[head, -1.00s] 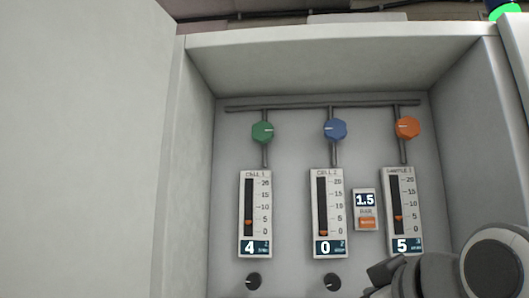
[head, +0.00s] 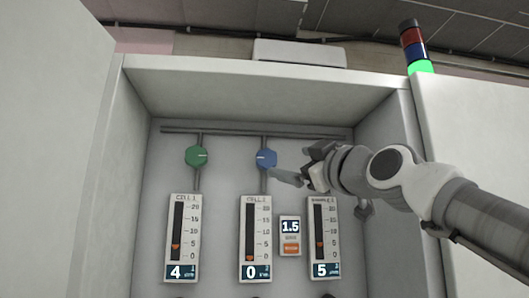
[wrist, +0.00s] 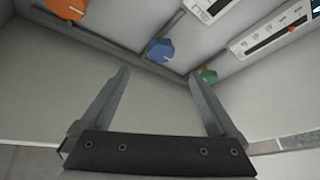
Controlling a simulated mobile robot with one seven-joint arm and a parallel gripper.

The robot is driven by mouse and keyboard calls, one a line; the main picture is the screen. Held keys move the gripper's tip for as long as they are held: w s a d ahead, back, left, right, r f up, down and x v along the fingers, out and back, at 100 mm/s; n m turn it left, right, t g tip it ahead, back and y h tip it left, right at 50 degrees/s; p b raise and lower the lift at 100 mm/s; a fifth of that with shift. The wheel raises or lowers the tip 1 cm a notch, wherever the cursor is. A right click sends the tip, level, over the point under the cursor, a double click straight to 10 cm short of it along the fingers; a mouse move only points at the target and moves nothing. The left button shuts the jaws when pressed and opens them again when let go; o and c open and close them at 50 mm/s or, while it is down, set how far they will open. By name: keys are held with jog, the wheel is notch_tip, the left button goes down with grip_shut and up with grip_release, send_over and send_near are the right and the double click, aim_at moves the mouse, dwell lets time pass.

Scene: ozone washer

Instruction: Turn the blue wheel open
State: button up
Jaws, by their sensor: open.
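The blue wheel (head: 265,159) sits on a pipe above the CELL 2 gauge (head: 255,238), inside the open cabinet. Its white mark points left, and the CELL 2 display reads 0. My gripper (head: 287,178) is just right of and below the blue wheel in the head view. In the wrist view the blue wheel (wrist: 160,50) shows beyond the fingertips, near the middle of the gap between them. My gripper (wrist: 158,76) is open with nothing between its fingers. It looks apart from the wheel.
A green wheel (head: 196,156) is to the left, above CELL 1, which reads 4. The orange wheel (wrist: 65,19) shows in the wrist view; my arm hides it in the head view. A horizontal pipe (head: 230,131) runs above the wheels. Cabinet side walls (head: 385,140) bound the space.

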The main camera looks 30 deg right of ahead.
aim_at(268, 158)
jog(key=p+x, duration=0.4)
jog(key=x, duration=0.6)
jog(key=shift+a+r, duration=0.1)
jog(key=shift+r, duration=0.05)
jog(key=shift+p+x, duration=0.6)
jog(key=shift+x, duration=0.5)
jog(key=c, duration=1.4)
jog(key=shift+o, duration=0.2)
